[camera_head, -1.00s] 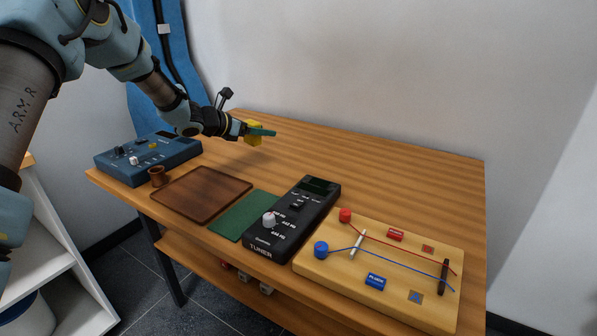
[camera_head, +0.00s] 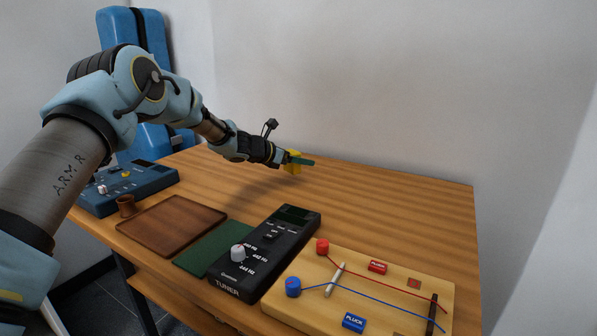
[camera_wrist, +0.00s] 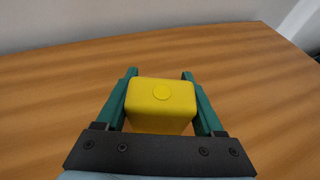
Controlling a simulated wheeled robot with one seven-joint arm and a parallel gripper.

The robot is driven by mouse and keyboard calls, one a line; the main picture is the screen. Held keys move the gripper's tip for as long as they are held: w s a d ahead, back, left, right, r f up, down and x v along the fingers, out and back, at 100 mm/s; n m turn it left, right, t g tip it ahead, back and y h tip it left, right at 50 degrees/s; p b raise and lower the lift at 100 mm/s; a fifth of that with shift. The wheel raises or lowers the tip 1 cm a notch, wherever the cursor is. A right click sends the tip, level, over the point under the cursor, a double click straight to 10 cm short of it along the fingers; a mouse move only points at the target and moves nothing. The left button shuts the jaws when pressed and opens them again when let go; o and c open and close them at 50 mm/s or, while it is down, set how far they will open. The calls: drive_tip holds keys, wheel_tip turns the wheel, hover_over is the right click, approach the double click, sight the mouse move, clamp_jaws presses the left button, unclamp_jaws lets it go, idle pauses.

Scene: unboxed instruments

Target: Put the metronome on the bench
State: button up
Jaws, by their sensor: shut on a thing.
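In the head view the yellow metronome (camera_head: 293,165) is at the end of my arm, over the back part of the wooden bench (camera_head: 400,195). My gripper (camera_head: 300,161) is shut on it and partly covers it. I cannot tell whether its underside touches the bench top.
A black tuner (camera_head: 266,250) and a wooden board with red and blue strings (camera_head: 385,290) lie along the front. A brown tray (camera_head: 165,225), green mat (camera_head: 205,250), small brown cup (camera_head: 126,206) and blue device (camera_head: 130,187) are to the left. The back right is clear.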

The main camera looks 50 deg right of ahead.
sight(300, 180)
drive_tip(key=shift+f, duration=1.65)
drive_tip(key=shift+f, duration=0.2)
drive_tip(key=o, duration=1.4)
drive_tip(key=shift+o, duration=0.2)
drive_tip(key=shift+r, duration=0.1)
drive_tip(key=shift+a+r, duration=0.15)
drive_tip(key=shift+a, duration=0.05)
drive_tip(key=b+v, duration=0.1)
drive_tip(key=v, duration=1)
drive_tip(key=shift+a+r+b, duration=0.1)
drive_tip(key=shift+a+b, duration=0.2)
drive_tip(key=shift+b, duration=0.1)
